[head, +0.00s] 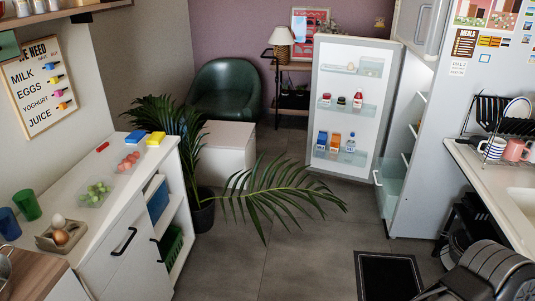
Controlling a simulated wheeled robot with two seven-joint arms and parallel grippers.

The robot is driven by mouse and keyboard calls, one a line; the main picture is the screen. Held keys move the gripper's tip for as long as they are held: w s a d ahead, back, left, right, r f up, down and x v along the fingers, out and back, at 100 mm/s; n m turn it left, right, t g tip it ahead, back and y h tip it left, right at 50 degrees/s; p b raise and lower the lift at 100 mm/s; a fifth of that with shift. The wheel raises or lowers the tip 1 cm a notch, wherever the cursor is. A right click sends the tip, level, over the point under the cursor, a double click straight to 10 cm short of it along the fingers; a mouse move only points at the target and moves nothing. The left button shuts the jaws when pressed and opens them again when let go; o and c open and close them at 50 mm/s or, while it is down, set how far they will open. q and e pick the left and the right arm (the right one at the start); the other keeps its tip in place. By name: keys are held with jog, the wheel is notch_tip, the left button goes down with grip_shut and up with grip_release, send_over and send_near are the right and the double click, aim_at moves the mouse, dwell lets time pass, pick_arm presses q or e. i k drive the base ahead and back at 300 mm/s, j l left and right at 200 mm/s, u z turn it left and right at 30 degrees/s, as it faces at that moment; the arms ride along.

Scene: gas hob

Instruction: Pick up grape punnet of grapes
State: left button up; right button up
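A clear punnet of green grapes (95,193) sits on the white cabinet top (100,233) at the left in the head view. It stands between an egg tray and a second clear punnet holding pinkish-red round items (128,163). Nothing touches the grape punnet from above. Neither of my grippers shows clearly in this view. A dark ridged form fills the bottom right corner, and I cannot tell whether it is part of my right arm.
Green (26,202) and blue (9,224) cups and an egg tray (62,236) stand left of the grapes. Yellow (155,139) and blue (135,136) blocks lie behind. A palm (270,190) leans over the floor. The fridge door (345,110) hangs open. The middle floor is clear.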

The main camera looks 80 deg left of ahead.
aim_at(95, 192)
jog(key=u, duration=3.95)
